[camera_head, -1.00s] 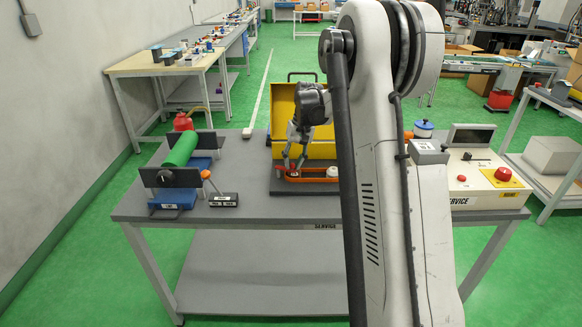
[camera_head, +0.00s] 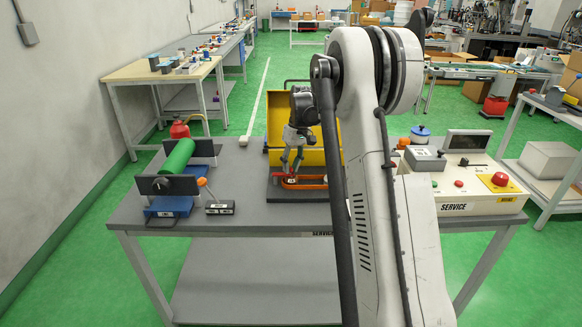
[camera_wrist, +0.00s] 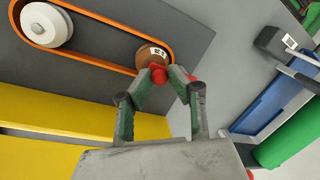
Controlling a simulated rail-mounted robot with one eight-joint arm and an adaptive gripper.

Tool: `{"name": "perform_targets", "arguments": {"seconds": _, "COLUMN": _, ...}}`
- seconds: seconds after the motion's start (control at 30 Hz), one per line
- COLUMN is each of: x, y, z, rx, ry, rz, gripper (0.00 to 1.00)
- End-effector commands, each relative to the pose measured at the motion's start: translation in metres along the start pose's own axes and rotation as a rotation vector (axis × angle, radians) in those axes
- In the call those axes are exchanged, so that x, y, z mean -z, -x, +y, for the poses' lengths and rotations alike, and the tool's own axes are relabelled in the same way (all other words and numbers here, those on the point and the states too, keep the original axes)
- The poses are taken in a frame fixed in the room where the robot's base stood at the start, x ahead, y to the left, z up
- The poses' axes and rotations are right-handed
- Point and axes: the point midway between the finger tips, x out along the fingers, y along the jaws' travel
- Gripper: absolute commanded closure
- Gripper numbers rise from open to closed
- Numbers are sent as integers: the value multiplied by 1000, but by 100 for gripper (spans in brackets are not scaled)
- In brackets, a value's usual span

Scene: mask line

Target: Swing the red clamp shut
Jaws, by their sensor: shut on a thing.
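The red clamp (camera_wrist: 158,73) shows in the wrist view as a small red piece between my fingertips, with more red just right of them. My fingers hide most of it, so its angle cannot be told. My gripper (camera_wrist: 166,80) is shut on it, beside a brown labelled pulley (camera_wrist: 152,53). An orange belt (camera_wrist: 100,17) loops around this pulley and a white pulley (camera_wrist: 46,25) on a dark plate. In the head view my gripper (camera_head: 291,168) points down at the left end of the orange belt (camera_head: 312,186).
A yellow bin (camera_head: 315,157) stands right behind the belt plate. A green roller (camera_head: 177,156) on a blue-based stand is to the left. A control box (camera_head: 465,197) with a red button is to the right.

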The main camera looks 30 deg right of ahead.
Motion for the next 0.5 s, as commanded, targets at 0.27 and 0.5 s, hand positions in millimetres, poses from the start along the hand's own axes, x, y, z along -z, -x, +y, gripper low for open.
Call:
{"name": "perform_targets", "arguments": {"seconds": 0.27, "x": 1, "y": 1, "z": 0, "rx": -1, "ry": -1, "rz": 2, "gripper": 73}}
{"name": "perform_targets", "arguments": {"seconds": 0.5, "x": 0, "y": 1, "z": 0, "rx": -1, "ry": -1, "rz": 1, "gripper": 64}}
